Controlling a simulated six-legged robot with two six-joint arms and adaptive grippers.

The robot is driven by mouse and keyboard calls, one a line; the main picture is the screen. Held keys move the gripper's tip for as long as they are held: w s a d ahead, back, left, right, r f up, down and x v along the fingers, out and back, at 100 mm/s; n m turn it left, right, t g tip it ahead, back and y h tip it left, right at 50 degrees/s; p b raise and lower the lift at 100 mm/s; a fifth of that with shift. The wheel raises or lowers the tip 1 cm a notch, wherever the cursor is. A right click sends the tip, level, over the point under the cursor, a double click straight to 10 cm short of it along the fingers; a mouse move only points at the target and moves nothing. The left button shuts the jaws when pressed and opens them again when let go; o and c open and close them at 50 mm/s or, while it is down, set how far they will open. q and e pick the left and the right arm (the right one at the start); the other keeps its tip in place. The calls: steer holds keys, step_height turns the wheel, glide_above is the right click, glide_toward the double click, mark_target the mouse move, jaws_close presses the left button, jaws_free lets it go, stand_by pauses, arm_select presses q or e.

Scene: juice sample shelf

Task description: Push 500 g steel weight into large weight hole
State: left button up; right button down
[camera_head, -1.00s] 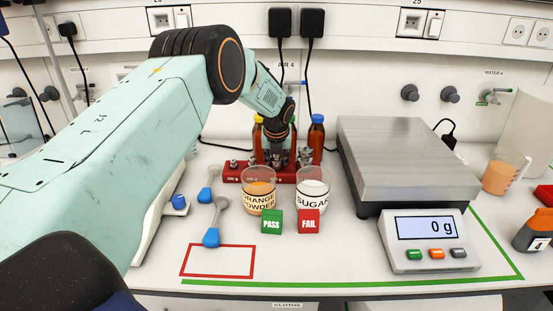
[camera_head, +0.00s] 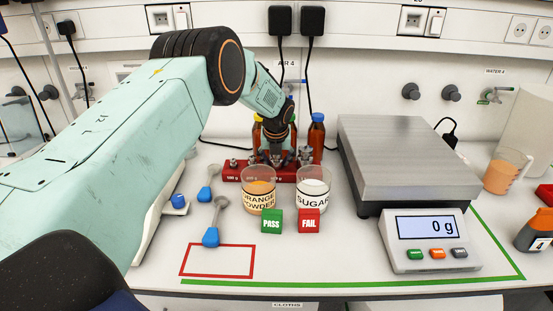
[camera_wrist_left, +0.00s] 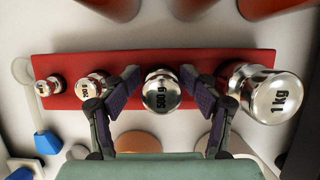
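The 500 g steel weight (camera_wrist_left: 162,90) is a shiny round weight over the red rack (camera_wrist_left: 215,62), in line between a smaller weight and the 1 kg weight. My left gripper (camera_wrist_left: 162,74) has one finger on each side of it, with the tips very close to its sides. I cannot tell whether they touch it. In the head view my left gripper (camera_head: 277,157) points down at the red rack (camera_head: 231,173) and partly hides the weights. The large hole is hidden under the weight, and I cannot tell how deep the weight sits. My right gripper is not in view.
The 1 kg weight (camera_wrist_left: 275,95) stands close to the right finger, and a 200 g weight (camera_wrist_left: 91,87) close to the left. Orange powder (camera_head: 258,192) and sugar (camera_head: 312,190) beakers stand in front of the rack. Brown bottles (camera_head: 316,135) stand behind. The scale (camera_head: 410,165) reads 0 g.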

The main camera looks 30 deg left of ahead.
arm_select(q)
steer(key=shift+s+d+f, duration=0.1)
steer(key=shift+s+f, duration=0.15)
steer(key=shift+s, duration=0.05)
steer(key=v, duration=1.2)
steer(key=shift+w+r, duration=0.25)
steer(key=shift+w, duration=0.05)
steer(key=shift+r, duration=0.1)
